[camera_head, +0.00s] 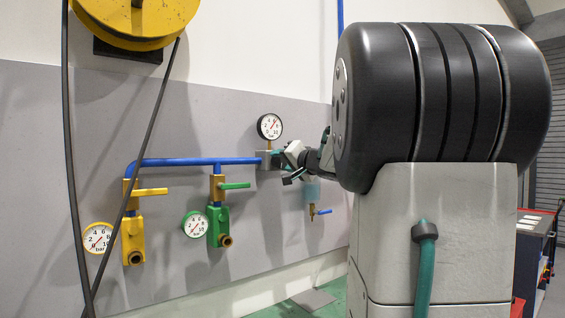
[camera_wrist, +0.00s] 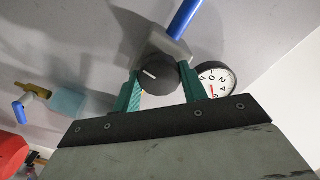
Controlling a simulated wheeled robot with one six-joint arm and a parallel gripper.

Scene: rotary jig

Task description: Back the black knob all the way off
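The black knob (camera_wrist: 158,75), round with a white pointer line, sits on the grey regulator block (camera_wrist: 167,45) in the wrist view. My gripper (camera_wrist: 160,84) has its two teal fingers on either side of the knob, and both appear to touch its rim. In the head view my gripper (camera_head: 278,160) is up against the right side of the regulator block (camera_head: 264,160). The knob cannot be made out there behind the fingers. The pressure gauge (camera_head: 270,126) stands above the block; it also shows right of the knob in the wrist view (camera_wrist: 216,79).
A blue pipe (camera_head: 205,161) runs left from the block to a green valve (camera_head: 218,215) and a yellow valve (camera_head: 133,230), each with a gauge. A pale blue bowl (camera_head: 312,192) with a small drain tap hangs right of the block. A yellow reel (camera_head: 138,18) hangs upper left.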

